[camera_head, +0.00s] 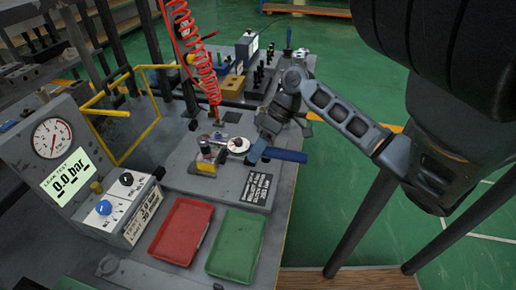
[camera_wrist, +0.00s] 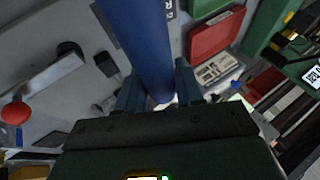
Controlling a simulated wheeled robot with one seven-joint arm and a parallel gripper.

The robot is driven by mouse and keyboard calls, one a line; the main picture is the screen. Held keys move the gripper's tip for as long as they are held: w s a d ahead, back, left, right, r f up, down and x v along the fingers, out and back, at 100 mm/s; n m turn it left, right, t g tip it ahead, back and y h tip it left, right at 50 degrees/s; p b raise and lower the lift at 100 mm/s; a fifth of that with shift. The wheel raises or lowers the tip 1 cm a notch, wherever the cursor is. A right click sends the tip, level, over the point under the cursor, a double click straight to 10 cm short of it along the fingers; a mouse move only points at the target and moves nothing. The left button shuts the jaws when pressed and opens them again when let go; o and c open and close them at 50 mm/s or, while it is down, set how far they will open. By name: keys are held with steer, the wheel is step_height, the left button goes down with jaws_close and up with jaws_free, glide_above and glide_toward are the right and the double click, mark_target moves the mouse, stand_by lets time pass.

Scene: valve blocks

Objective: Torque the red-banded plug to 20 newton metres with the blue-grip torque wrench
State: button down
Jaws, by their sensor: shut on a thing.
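The blue-grip torque wrench lies roughly level above the bench in the head view, with its blue grip (camera_head: 287,155) pointing right and a round white dial (camera_head: 238,145) to the left. My gripper (camera_head: 264,148) is shut on the wrench at the inner end of the grip. In the wrist view the blue grip (camera_wrist: 143,45) runs up between the fingers of my gripper (camera_wrist: 158,90). A small valve block (camera_head: 207,163) with red and yellow parts stands just left of the dial. The wrench head reaches over or beside it; I cannot tell whether it sits on the red-banded plug.
A red tray (camera_head: 181,231) and a green tray (camera_head: 236,244) lie at the bench front. A leak-test box with gauge (camera_head: 52,138) stands left, beside a yellow frame (camera_head: 150,68). A red coiled hose (camera_head: 198,55) hangs above the block. Dark fittings (camera_head: 262,72) stand behind.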

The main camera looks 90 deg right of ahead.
steer(key=shift+f, duration=0.75)
steer(key=shift+a, duration=0.1)
stand_by(0.3)
steer(key=shift+w+a+m+h, duration=0.2)
steer(key=shift+a+m+h, duration=0.1)
steer(key=shift+a+m, duration=0.15)
steer(key=shift+w+a+m+t, duration=0.25)
steer(key=shift+a+m, duration=0.2)
steer(key=shift+a, duration=0.25)
steer(key=shift+h, duration=0.3)
steer(key=shift+w+a+m+t+h, duration=0.2)
steer(key=shift+w+a+m, duration=0.1)
steer(key=shift+a+m, duration=0.2)
steer(key=shift+w+a+m+t+h, duration=0.1)
steer(key=shift+w+a+m+h, duration=0.15)
steer(key=shift+a+m, duration=0.25)
steer(key=shift+a, duration=0.25)
steer(key=shift+w+a+m+h, duration=0.25)
steer(key=shift+w+a+m, duration=0.15)
steer(key=shift+w+a, duration=0.05)
steer(key=shift+s+d+n+y, duration=0.25)
steer(key=shift+s+d+n, duration=0.1)
steer(key=shift+d+n, duration=0.15)
steer(key=shift+s+d+n+y, duration=0.25)
steer(key=shift+s+d+n, duration=0.15)
steer(key=shift+d, duration=0.2)
